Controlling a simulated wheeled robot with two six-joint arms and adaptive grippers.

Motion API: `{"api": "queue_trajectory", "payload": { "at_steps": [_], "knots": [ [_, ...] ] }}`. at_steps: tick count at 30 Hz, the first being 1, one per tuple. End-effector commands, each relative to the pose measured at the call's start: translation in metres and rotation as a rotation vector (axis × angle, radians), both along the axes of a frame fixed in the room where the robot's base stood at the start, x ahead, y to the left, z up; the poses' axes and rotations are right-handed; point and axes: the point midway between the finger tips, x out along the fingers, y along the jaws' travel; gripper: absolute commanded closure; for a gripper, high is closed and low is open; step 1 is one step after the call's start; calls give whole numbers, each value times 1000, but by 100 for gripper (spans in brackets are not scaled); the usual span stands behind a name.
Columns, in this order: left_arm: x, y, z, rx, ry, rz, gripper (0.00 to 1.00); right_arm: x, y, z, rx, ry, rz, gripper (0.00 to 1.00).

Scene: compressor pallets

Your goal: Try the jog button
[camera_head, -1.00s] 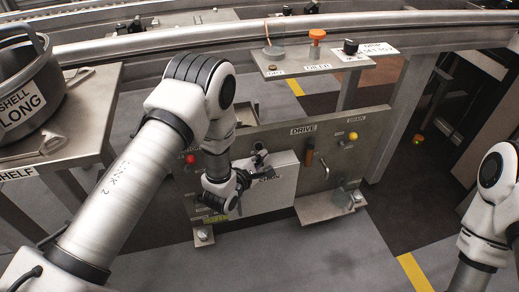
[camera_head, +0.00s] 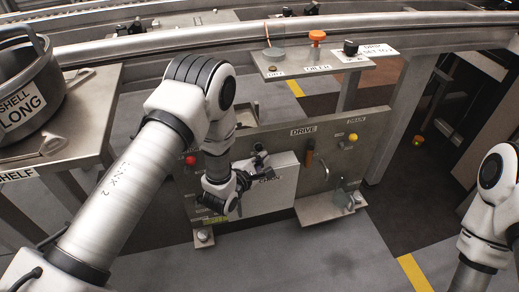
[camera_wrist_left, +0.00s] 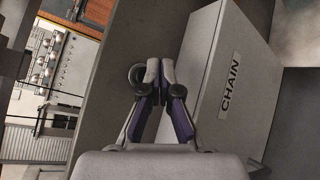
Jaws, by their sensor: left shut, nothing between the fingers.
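The drive panel (camera_head: 282,142) is an upright grey plate with a DRIVE label. A red button (camera_head: 190,160) is on its left and a yellow knob (camera_head: 353,137) on its right. I cannot make out a jog label; that button may be hidden by my arm. My left gripper (camera_head: 262,172) is in front of the panel, by the pale CHAIN box (camera_head: 278,190). In the left wrist view the gripper (camera_wrist_left: 153,68) is shut and empty, its tips close to the grey plate and left of the CHAIN box (camera_wrist_left: 216,78). My right gripper is out of view.
A shelf above the panel holds an orange oiler knob (camera_head: 317,37) and a black knob (camera_head: 350,47). A lever handle (camera_head: 309,157) stands out right of the CHAIN box. A pot labelled SHELL LONG (camera_head: 22,95) sits on the left shelf. Floor in front is clear.

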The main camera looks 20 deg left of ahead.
Motion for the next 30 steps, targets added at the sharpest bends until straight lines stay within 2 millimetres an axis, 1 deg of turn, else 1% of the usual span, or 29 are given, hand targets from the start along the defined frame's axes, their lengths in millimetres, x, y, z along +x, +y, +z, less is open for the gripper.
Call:
{"api": "queue_trajectory", "payload": {
  "at_steps": [8, 17, 30],
  "knots": [
    [0, 0, 0, 0, 0, 0, 100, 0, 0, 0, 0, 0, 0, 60],
    [7, 5, 1, 0, 0, 0, 100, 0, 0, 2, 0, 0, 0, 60],
    [8, 6, 0, 0, 0, 0, 100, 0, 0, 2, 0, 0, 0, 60]
  ]
}}
